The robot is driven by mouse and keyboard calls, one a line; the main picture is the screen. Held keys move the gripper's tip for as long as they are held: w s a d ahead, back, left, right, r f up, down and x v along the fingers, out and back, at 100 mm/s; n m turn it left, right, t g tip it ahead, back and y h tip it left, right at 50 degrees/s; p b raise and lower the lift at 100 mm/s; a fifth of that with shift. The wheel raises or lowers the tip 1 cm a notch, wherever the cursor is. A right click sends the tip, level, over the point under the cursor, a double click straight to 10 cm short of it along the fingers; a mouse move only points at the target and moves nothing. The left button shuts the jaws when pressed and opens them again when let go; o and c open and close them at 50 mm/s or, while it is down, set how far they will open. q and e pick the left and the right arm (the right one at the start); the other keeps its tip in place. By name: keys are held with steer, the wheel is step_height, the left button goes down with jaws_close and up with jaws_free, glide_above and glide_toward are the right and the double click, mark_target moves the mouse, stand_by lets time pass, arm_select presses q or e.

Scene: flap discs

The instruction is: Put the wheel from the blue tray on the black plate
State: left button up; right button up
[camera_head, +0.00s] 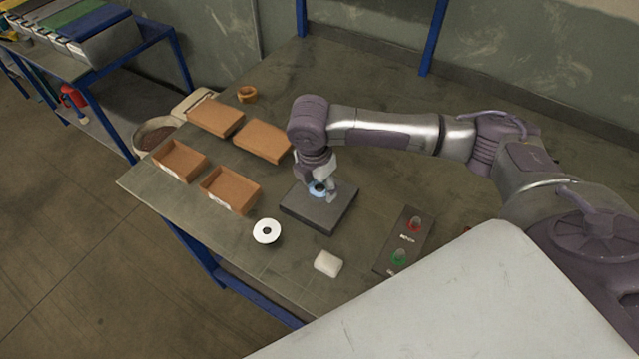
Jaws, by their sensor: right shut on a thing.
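The black plate (314,212) is a dark square block on the table, in the middle of the view. My right gripper (324,192) points down over the plate and is shut on a small light-blue wheel (316,188) with a dark centre. The fingers hide part of the wheel. I cannot tell whether the wheel touches the plate or is held just above it. I see no blue tray; the open trays on the table look orange-brown. My left gripper is not in view.
Two open orange-brown trays (230,202) and two closed-looking brown boxes (215,117) stand left of the plate. A white disc (266,231), a white block (328,263) and a dark panel with red and green buttons (405,240) lie nearer. An orange roll (246,94) lies farther back.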

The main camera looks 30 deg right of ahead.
steer(key=shift+f, duration=0.1)
stand_by(0.3)
steer(key=shift+f, duration=0.4)
steer(key=shift+f, duration=0.1)
steer(key=o, duration=1.3)
step_height(320, 180, up, 7)
steer(key=p, duration=0.8)
steer(key=shift+p, duration=0.35)
